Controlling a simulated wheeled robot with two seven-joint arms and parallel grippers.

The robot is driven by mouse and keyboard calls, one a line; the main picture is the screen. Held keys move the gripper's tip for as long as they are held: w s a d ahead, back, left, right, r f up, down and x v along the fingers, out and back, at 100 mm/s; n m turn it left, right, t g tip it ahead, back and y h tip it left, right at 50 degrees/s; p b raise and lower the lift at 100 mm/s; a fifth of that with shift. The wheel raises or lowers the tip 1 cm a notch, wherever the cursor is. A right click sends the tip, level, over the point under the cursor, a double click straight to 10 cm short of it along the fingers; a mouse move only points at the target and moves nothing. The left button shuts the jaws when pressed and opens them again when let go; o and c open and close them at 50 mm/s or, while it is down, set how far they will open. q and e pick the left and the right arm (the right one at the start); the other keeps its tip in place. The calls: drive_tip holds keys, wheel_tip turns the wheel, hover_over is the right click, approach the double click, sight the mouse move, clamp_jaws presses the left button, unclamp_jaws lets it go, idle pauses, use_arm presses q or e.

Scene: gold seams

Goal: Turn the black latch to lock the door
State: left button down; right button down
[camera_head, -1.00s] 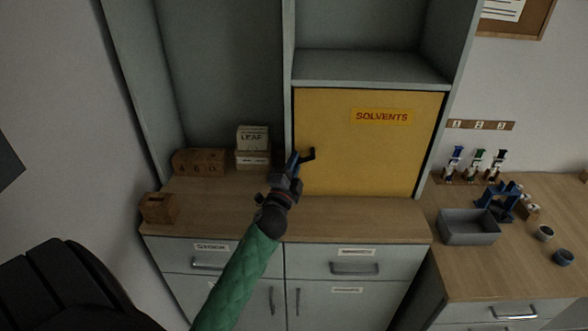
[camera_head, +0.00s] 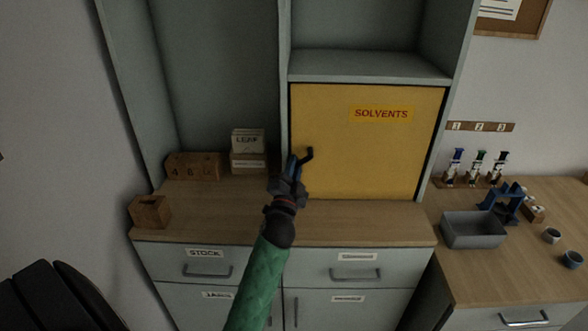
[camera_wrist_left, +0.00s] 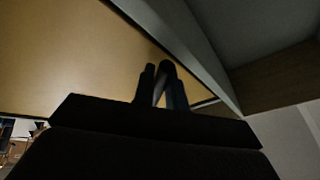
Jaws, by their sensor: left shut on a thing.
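The yellow door (camera_head: 360,165) labelled SOLVENTS stands closed in the grey cabinet. The black latch (camera_head: 308,154) is near the door's left edge and is tilted, its free end pointing up to the right. My left gripper (camera_head: 293,165) reaches up from below and is shut on the latch. In the left wrist view, the two fingers (camera_wrist_left: 160,90) are close together on a dark piece at the door's edge, and the wrist body hides much of the lower picture. My right gripper is not in view.
The wooden counter (camera_head: 350,215) runs below the door. A wooden block (camera_head: 150,212) and small card boxes (camera_head: 248,145) stand to the left. A grey tray (camera_head: 472,230), a blue stand (camera_head: 505,200) and small cups are on the right bench.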

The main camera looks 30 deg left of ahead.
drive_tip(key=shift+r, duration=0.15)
use_arm(q)
drive_tip(key=c, duration=1.4)
unclamp_jaws()
drive_tip(key=shift+c, duration=0.2)
